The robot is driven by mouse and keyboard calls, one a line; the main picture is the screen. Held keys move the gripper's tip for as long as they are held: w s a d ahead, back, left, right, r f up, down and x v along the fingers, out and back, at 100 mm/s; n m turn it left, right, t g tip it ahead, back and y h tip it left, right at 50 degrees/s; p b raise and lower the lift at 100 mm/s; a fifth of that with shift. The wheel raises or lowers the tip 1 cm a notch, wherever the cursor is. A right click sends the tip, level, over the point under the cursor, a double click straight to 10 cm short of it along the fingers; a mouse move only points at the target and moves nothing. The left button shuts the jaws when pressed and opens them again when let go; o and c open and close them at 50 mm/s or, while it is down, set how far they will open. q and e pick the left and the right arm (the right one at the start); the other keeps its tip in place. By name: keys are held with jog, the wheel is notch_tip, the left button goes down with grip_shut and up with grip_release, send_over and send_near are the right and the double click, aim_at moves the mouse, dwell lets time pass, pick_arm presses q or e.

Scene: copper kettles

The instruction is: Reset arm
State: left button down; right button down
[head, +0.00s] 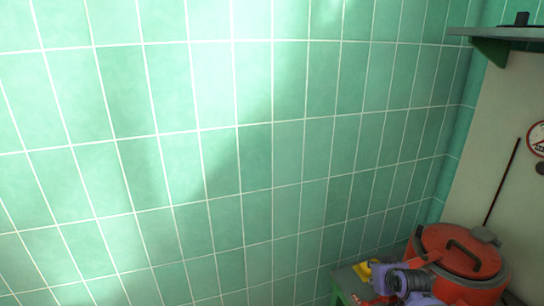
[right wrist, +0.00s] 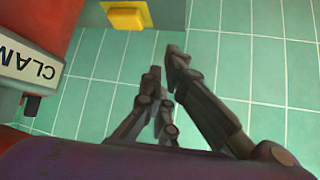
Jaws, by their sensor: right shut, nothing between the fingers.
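My right gripper (right wrist: 163,63) shows in the right wrist view with its dark fingers close together, shut and empty. Green tiles fill the view behind it, and its fingers touch no object that I can see. In the head view, purple parts of my right arm (head: 408,282) show at the bottom right, in front of a red-orange lidded kettle (head: 462,250). I cannot make out the fingers there. My left gripper is in neither view.
A green tiled wall (head: 240,150) fills most of the head view. A shelf (head: 505,33) juts out at the upper right. A yellow object (right wrist: 128,16) and a white label reading "CLAM" (right wrist: 30,60) on a red surface show in the right wrist view.

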jog(key=s+a+f+n+t, duration=0.1)
jog(key=s+a+f, duration=0.1)
jog(key=s+a, duration=0.55)
jog(key=s+a+f+n+t, duration=0.1)
jog(key=s+a+f, duration=0.3)
jog(key=s, duration=0.6)
jog(key=s+a+f+g, duration=0.1)
jog(key=s+a+f, duration=0.1)
jog(key=s, duration=1.1)
jog(key=s+a+f+m+g+y, duration=0.1)
jog(key=s+a+f, duration=0.2)
jog(key=s, duration=1)
jog(key=shift+s+a+f+g, duration=0.3)
jog(key=shift+s+a+g, duration=0.1)
jog(key=shift+a, duration=0.6)
jog(key=shift+d, duration=0.1)
